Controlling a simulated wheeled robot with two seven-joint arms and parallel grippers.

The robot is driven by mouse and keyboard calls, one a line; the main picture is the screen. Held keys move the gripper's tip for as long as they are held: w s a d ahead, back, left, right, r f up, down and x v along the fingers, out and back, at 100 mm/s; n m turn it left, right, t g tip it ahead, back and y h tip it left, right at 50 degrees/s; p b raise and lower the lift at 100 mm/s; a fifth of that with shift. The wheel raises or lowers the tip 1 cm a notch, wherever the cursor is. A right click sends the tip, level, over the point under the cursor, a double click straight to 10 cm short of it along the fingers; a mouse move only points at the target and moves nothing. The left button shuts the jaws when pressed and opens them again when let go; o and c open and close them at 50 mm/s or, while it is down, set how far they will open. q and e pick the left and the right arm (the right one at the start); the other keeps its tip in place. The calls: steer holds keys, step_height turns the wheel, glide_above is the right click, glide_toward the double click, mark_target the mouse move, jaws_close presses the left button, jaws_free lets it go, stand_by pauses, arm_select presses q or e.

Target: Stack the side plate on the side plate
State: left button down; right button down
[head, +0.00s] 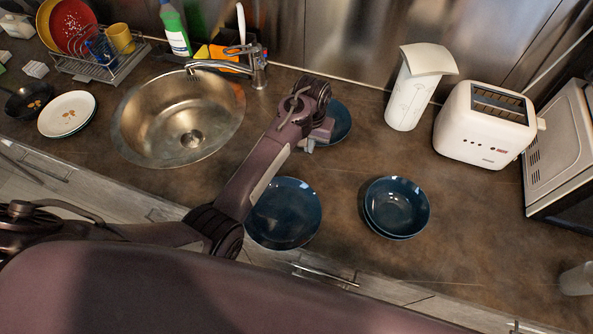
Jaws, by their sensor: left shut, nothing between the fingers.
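Several dark blue dishes lie on the brown counter. A round blue plate (285,213) lies near the front edge, partly behind my left arm. To its right is a small stack of blue dishes (397,207), one resting in another. A third blue dish (341,121) lies farther back, partly hidden behind my left gripper. I cannot tell for sure which of these are the side plates. My left gripper (312,144) is shut and empty, beside or over the near left edge of the back dish. Contact cannot be made out. My right gripper is out of view.
A sink (185,125) with a tap (255,70) lies left of my arm. A white toaster (486,125), a white canister (412,95) and a microwave (562,150) stand at the right. White plates (66,114) lie far left.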

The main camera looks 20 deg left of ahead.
arm_select(q)
steer(key=p, duration=0.6)
glide_toward(297, 183)
step_height(297, 183, down, 6)
steer(key=shift+s+r, duration=0.15)
steer(key=shift+r, duration=0.1)
steer(key=shift+f, duration=1.1)
steer(key=shift+f, duration=0.1)
